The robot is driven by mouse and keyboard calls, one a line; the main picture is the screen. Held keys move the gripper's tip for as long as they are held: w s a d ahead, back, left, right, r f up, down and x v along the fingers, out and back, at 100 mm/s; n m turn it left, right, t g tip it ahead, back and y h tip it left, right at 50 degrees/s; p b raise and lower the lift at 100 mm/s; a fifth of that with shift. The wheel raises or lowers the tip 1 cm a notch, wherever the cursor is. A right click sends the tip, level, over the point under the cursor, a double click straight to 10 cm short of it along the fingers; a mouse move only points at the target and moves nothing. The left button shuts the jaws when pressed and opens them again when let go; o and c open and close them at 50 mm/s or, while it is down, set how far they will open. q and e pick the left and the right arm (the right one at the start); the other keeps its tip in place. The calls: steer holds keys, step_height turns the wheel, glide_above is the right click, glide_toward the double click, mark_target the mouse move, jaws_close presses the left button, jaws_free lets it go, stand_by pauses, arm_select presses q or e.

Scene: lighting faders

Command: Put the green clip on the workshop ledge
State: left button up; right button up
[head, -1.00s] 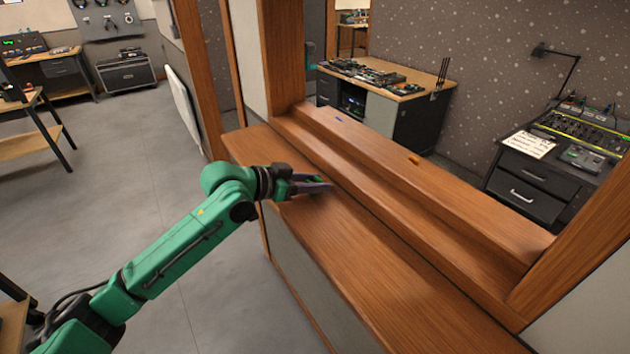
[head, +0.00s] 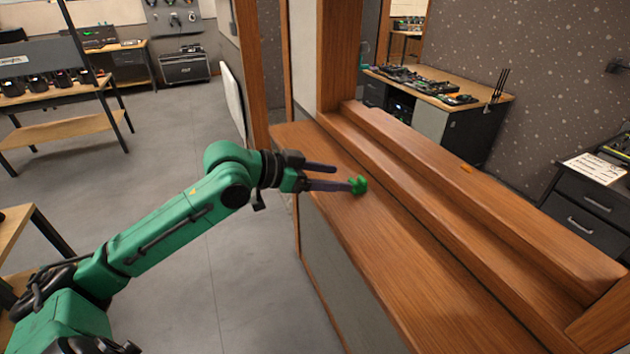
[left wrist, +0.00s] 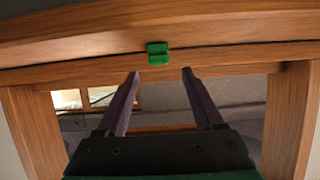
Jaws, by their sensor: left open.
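The green clip (head: 358,186) sits on the lower wooden ledge (head: 420,285) in front of the raised sill. My left gripper (head: 343,178) is open and empty, with its two dark fingers spread. The clip is just past the fingertips, near the tip of the closer finger; I cannot tell whether they touch. In the left wrist view the clip (left wrist: 158,53) shows on the wood beyond the gap between the fingertips (left wrist: 161,74), clear of both. My right gripper is not in view.
A wooden post (head: 338,55) rises at the ledge's far end. The ledge is bare towards the lower right.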

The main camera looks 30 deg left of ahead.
arm_select(q)
steer(key=b+v, duration=0.1)
steer(key=v, duration=0.3)
steer(key=shift+s+a+r, duration=0.1)
steer(key=shift+s+r, duration=0.05)
steer(key=shift+s, duration=0.15)
